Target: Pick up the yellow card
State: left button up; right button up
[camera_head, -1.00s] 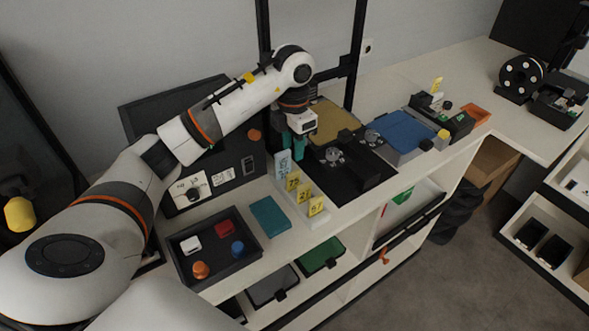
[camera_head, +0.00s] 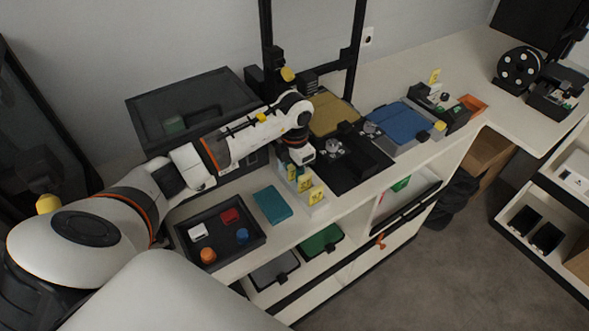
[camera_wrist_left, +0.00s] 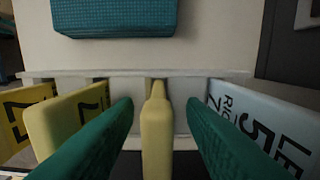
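Several upright yellow cards stand in a white rack (camera_wrist_left: 220,75) on the counter. The yellow card (camera_wrist_left: 157,132) in the middle of the left wrist view is seen edge-on between the green fingers of my left gripper (camera_wrist_left: 160,125). The fingers are open, with a gap on each side of the card. Two more yellow cards (camera_wrist_left: 72,118) (camera_wrist_left: 20,122) stand at left, and a pale blue-white card (camera_wrist_left: 262,128) stands at right. In the head view, my left gripper (camera_head: 292,170) is low at the rack, its fingertips largely hidden by the yellow cards (camera_head: 314,193). My right gripper is not in view.
A teal box (camera_head: 271,205) lies beside the rack; it also shows in the left wrist view (camera_wrist_left: 115,16). A black tray (camera_head: 182,236) with small coloured parts stands at left. A black fixture (camera_head: 352,175) and a blue-topped unit (camera_head: 398,123) stand at right.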

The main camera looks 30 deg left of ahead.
pick_arm(q)
jog(key=shift+c, duration=0.7)
grip_shut()
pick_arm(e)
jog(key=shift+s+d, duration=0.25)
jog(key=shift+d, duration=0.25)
pick_arm(q)
jog(key=shift+r, duration=0.1)
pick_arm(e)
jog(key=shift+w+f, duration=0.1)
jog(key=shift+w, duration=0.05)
